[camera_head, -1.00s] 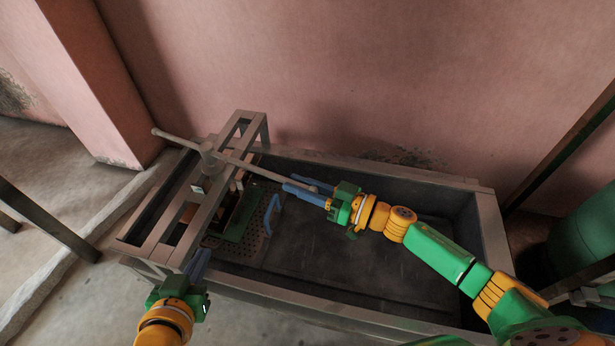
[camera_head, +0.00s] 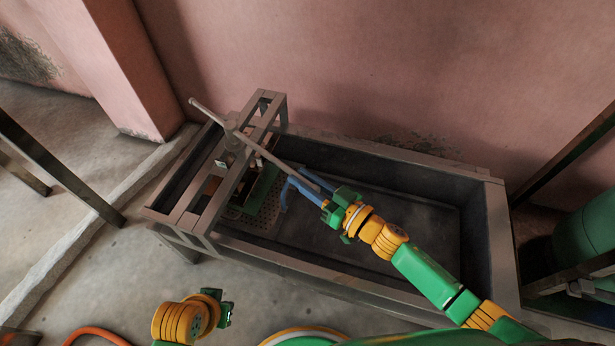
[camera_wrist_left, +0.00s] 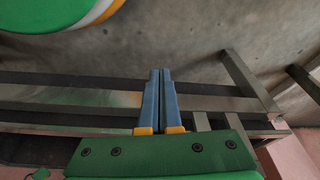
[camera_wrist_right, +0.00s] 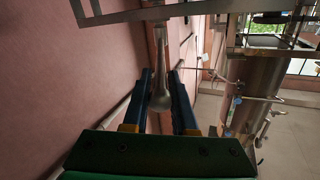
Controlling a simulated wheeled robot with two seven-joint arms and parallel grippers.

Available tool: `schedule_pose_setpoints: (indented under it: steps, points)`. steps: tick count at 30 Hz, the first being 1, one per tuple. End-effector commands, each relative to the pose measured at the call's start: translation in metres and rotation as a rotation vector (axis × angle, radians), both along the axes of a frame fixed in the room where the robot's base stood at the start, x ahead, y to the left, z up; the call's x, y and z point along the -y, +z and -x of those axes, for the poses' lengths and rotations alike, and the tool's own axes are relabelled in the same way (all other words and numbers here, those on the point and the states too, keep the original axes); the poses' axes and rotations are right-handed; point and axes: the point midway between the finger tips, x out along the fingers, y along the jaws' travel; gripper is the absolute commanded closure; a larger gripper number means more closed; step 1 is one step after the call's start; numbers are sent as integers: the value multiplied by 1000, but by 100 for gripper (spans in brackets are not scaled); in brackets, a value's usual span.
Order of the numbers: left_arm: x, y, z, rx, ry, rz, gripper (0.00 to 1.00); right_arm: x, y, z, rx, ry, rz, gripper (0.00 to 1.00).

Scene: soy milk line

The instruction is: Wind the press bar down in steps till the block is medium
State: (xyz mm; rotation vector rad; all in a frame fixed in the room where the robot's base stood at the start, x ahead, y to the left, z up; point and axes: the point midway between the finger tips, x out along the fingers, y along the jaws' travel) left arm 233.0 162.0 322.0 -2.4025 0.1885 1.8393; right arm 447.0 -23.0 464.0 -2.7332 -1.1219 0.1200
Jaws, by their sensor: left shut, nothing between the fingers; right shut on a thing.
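The long press bar (camera_head: 265,152) crosses the hub (camera_head: 231,123) on top of the grey press frame (camera_head: 186,203). My right gripper (camera_head: 308,190) is shut on the bar's near right end; in the right wrist view its fingers (camera_wrist_right: 160,88) lie on both sides of the bar's knobbed end (camera_wrist_right: 160,101). My left gripper is low at the left, apart from the press; its fingers (camera_wrist_left: 160,98) are shut and empty in the left wrist view. The block is mostly hidden under the frame, so its firmness cannot be told.
A grey trough (camera_head: 490,240) surrounds the press, with its right part empty. The pink wall (camera_head: 400,70) is behind. A green tank (camera_head: 575,240) stands at right.

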Motion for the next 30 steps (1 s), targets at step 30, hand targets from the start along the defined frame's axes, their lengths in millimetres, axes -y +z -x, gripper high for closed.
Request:
schedule_pose_setpoints:
  steps: [30]
  points:
    - [-1, -43, 2, -25, -1, -8, 100, 49, 4, 50, 7, 4, -7, 52]
